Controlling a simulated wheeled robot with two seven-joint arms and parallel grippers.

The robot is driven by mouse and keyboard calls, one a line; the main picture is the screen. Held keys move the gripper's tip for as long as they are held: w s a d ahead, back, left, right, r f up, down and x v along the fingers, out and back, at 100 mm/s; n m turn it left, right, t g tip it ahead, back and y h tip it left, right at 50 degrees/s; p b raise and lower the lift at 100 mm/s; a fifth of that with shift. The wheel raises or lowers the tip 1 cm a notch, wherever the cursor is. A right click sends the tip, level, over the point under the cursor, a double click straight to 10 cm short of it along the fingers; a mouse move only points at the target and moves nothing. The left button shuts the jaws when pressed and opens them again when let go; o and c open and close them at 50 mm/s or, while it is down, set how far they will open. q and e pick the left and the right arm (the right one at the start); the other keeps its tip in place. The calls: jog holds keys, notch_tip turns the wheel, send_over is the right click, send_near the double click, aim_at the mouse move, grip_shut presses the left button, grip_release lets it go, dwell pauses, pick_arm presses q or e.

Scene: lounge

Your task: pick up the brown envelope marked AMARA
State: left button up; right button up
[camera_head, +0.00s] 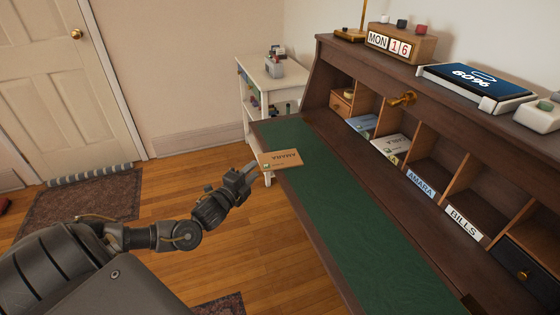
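The brown envelope marked AMARA (282,159) lies flat near the far end of the desk's green writing surface (320,205). Its left end reaches the desk's front edge and seems to stick out a little past it. The writing on it appears upside down. My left gripper (251,172) is just left of the envelope's left end, outside the desk edge. Its fingers are small and dark, so I cannot tell whether they are open, or whether they touch the envelope. My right gripper is not in view.
The desk has pigeonholes with an AMARA label (420,184) and a BILLS label (464,223); some hold envelopes (391,146). A brass knob (403,99) sticks out above them. A small white side table (262,74) stands behind the desk. The rest of the green surface is clear.

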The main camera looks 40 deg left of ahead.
aim_at(261, 162)
pick_arm(q)
jog(key=shift+w+a, duration=0.2)
jog(key=shift+w, duration=2.5)
jog(key=shift+c, duration=0.2)
grip_shut()
